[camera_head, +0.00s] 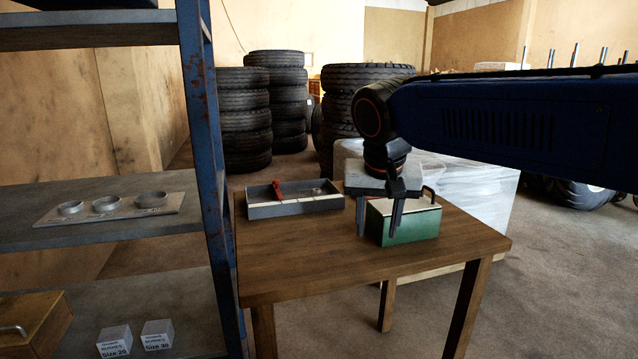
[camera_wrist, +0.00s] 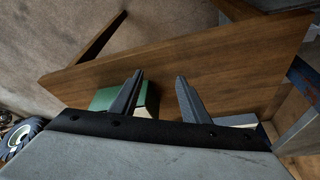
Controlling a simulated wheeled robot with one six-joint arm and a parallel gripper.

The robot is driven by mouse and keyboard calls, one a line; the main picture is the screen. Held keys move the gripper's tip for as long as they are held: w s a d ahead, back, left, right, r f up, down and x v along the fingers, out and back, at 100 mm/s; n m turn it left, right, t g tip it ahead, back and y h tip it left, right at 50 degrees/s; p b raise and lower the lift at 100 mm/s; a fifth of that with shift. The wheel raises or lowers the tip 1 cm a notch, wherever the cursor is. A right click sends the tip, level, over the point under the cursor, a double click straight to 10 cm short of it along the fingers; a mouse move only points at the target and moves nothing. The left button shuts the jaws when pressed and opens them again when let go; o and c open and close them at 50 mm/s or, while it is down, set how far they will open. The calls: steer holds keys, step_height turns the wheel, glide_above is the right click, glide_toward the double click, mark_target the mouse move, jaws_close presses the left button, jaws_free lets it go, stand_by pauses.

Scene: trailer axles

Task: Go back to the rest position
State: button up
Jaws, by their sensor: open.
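My gripper (camera_head: 378,222) points down over the wooden table (camera_head: 330,262), with its fingers apart and nothing between them. In the head view its fingers are in front of and beside the left end of a green box (camera_head: 412,228) with a pale top and a dark handle. Whether they touch it I cannot tell. In the wrist view my gripper (camera_wrist: 158,92) shows its two fingers spread, with the green box (camera_wrist: 104,98) partly hidden behind the left finger and the table top (camera_wrist: 220,70) below.
A grey tray (camera_head: 295,208) with a red item (camera_head: 278,190) lies at the table's back left. A blue metal shelf (camera_head: 205,150) stands left, holding a plate with rings (camera_head: 110,207) and two small labelled boxes (camera_head: 157,335). Stacked tyres (camera_head: 243,118) stand behind. The table's front is clear.

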steer(key=s+d+f+n, duration=0.1)
steer(key=s+d+f, duration=1.6)
steer(key=s, duration=0.3)
steer(key=shift+d+f+n+t+y, duration=0.2)
steer(key=shift+f+n+t+y, duration=0.1)
steer(key=shift+f+n+t, duration=0.1)
steer(key=shift+o, duration=0.5)
steer(key=shift+r, duration=0.1)
